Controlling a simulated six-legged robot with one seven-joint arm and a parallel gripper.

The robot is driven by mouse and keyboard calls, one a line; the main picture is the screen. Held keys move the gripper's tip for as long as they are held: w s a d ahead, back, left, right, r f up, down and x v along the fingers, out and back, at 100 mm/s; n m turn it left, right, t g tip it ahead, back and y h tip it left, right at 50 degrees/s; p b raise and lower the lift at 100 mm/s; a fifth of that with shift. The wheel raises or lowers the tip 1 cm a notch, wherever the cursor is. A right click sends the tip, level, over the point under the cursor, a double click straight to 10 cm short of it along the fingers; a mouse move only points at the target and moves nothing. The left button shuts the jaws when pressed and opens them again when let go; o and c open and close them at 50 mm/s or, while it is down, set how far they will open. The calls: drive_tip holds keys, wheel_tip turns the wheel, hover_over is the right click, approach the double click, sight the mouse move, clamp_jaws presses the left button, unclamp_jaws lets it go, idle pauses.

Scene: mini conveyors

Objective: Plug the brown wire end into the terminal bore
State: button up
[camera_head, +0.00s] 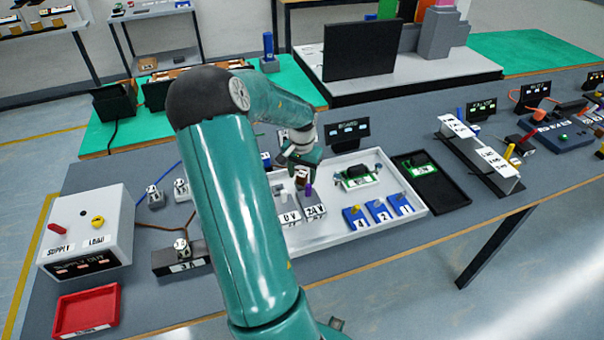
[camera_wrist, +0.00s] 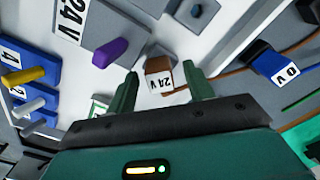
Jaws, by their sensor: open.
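The brown wire end (camera_wrist: 160,70), with a white "24 V" face, lies between the two fingers of my gripper (camera_wrist: 160,77) in the wrist view. The fingers stand open on either side, with gaps showing. A brown wire runs off to the right from it. In the head view my gripper (camera_head: 303,172) is above the back left of the white tray. The 24V terminal block (camera_head: 313,213) stands just in front, with a purple lever (camera_wrist: 111,52) rising beside its label.
A blue "0 V" wire end (camera_wrist: 272,63) lies to the right in the wrist view. Blue numbered blocks (camera_head: 380,211) and a green board (camera_head: 356,177) sit in the white tray (camera_head: 345,237). A black tray (camera_head: 452,203) is right of it. My arm hides part of the bench.

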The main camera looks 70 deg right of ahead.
sight(299, 174)
wheel_tip(299, 174, up, 14)
drive_tip(key=shift+f, duration=0.2)
idle(0.7)
drive_tip(key=w+a+r+n+t, duration=0.1)
drive_tip(key=w+a+r+n, duration=0.2)
drive_tip(key=w+a, duration=0.35)
drive_tip(key=w+a+r+n+t, duration=0.1)
drive_tip(key=w+a+r+n, duration=0.15)
drive_tip(key=a, duration=0.75)
drive_tip(key=w+a+r+n+t, duration=0.1)
drive_tip(key=w+a+r+n, duration=0.15)
drive_tip(key=w+a, duration=0.4)
drive_tip(key=s+a+n+t, duration=0.1)
drive_tip(key=s+a+n, duration=0.1)
drive_tip(key=a, duration=0.7)
drive_tip(key=s+a+r+n, duration=0.1)
drive_tip(key=s+a+n, duration=0.2)
drive_tip(key=a, duration=0.6)
drive_tip(key=s+a+r+n+t, duration=0.1)
drive_tip(key=s+a+n, duration=0.2)
drive_tip(key=a, duration=0.7)
drive_tip(key=n, duration=0.2)
drive_tip(key=shift+s+n+t, duration=0.15)
drive_tip(key=shift+n+t, duration=0.15)
drive_tip(key=shift+n, duration=0.1)
